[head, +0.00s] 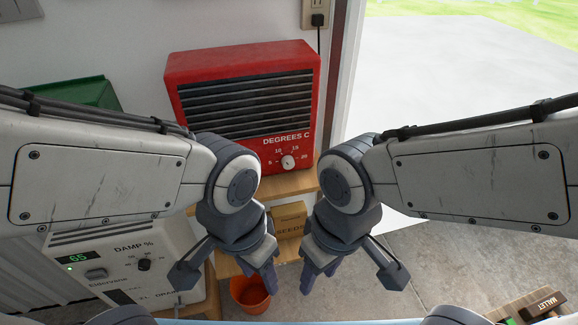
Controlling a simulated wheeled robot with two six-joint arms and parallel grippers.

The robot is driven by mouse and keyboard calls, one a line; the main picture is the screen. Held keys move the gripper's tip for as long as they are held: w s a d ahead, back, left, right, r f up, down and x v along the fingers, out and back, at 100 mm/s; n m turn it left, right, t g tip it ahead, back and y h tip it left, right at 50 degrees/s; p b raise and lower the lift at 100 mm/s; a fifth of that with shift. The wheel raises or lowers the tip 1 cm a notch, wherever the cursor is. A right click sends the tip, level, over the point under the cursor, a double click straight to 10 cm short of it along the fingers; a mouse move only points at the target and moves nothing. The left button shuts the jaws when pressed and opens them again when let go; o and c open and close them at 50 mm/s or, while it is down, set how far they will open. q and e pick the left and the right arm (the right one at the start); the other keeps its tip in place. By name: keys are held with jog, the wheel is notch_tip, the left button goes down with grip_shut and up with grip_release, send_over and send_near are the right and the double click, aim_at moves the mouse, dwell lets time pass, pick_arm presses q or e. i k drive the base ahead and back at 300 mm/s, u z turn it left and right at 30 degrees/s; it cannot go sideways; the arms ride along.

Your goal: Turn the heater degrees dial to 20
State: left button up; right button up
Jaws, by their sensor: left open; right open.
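The red heater (240,92) stands on a wooden shelf against the wall, with dark louvres on its front. Its white round dial (288,161) sits low on the right of the front, under the words DEGREES C. The numbers 5, 10, 15 and 20 run around it from left to right. The dial's pointer is too small to read. My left gripper (228,280) is open and empty, below and left of the dial. My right gripper (352,278) is open and empty, below and right of it. Neither touches the heater.
A beige DAMP % unit (130,262) showing 65 stands at lower left. A green box (80,93) is behind my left arm. A SEEDS box (290,215) and an orange pot (250,294) are below the heater. A mallet box (540,308) is at lower right.

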aim_at(287, 161)
jog(key=z, duration=0.5)
jog(key=k, duration=1.1)
jog(key=u, duration=0.15)
jog(key=i, duration=0.65)
jog(key=z, duration=0.3)
